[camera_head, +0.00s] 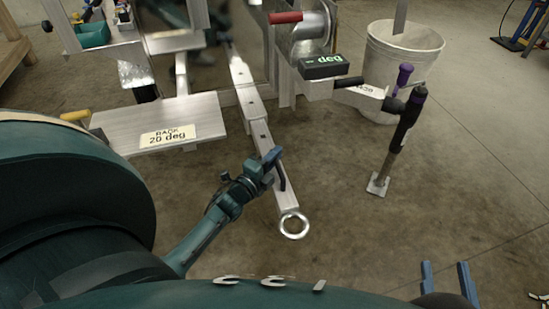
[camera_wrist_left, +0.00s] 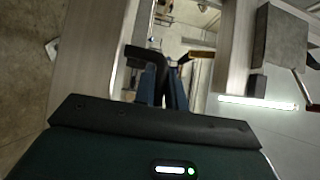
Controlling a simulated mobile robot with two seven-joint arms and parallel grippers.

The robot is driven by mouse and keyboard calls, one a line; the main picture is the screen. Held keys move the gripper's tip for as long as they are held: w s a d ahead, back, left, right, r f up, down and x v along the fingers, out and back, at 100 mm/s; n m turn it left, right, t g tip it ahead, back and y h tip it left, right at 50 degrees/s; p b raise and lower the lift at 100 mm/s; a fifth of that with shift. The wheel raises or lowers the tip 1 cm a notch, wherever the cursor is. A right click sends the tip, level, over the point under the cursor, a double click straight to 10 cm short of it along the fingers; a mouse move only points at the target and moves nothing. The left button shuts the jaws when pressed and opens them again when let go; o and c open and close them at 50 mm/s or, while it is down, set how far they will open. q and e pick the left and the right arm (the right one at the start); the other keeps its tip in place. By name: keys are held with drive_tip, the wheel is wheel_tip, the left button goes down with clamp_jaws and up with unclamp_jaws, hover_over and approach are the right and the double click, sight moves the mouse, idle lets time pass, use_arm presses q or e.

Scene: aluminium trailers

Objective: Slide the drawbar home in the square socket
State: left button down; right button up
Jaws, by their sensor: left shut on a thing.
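The drawbar (camera_head: 285,196) is a silver bar with a round ring (camera_head: 294,224) at its near end. It runs away from me, in line with the wider square socket (camera_head: 253,106) under the trailer frame. Its far end meets the socket's mouth; how deep it sits I cannot tell. My left gripper (camera_head: 274,172) is at the bar's middle, shut on the drawbar. In the left wrist view the blue fingers (camera_wrist_left: 162,88) close around a dark piece; the grasp itself is partly hidden. My right gripper (camera_head: 447,283) is at the lower right, its blue fingers apart and empty.
A plate (camera_head: 193,118) labelled 20 deg is left of the socket. A winch (camera_head: 312,30) and a black display (camera_head: 330,65) are above it to the right. A black-topped jack (camera_head: 404,130) and a white bucket (camera_head: 402,48) stand right. The floor around the ring is clear.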

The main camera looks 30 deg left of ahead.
sight(261, 132)
use_arm(q)
drive_tip(key=shift+w+a+r, duration=0.25)
drive_tip(key=shift+w+a, duration=0.1)
drive_tip(key=shift+w, duration=0.05)
use_arm(e)
drive_tip(key=shift+r, duration=0.25)
use_arm(q)
drive_tip(key=shift+w+a+b, duration=0.65)
drive_tip(key=shift+w+a, duration=0.45)
drive_tip(key=shift+a, duration=0.15)
use_arm(e)
drive_tip(key=shift+w+a+f, duration=0.1)
drive_tip(key=shift+f, duration=0.05)
use_arm(q)
drive_tip(key=shift+w+a, duration=0.4)
drive_tip(key=shift+a, duration=0.1)
use_arm(e)
drive_tip(key=shift+t, duration=0.3)
use_arm(q)
drive_tip(key=shift+w+a+b, duration=0.75)
drive_tip(key=shift+w+a, duration=0.05)
drive_tip(key=shift+a, duration=0.15)
use_arm(e)
drive_tip(key=shift+a+m, duration=0.15)
drive_tip(key=shift+m, duration=0.15)
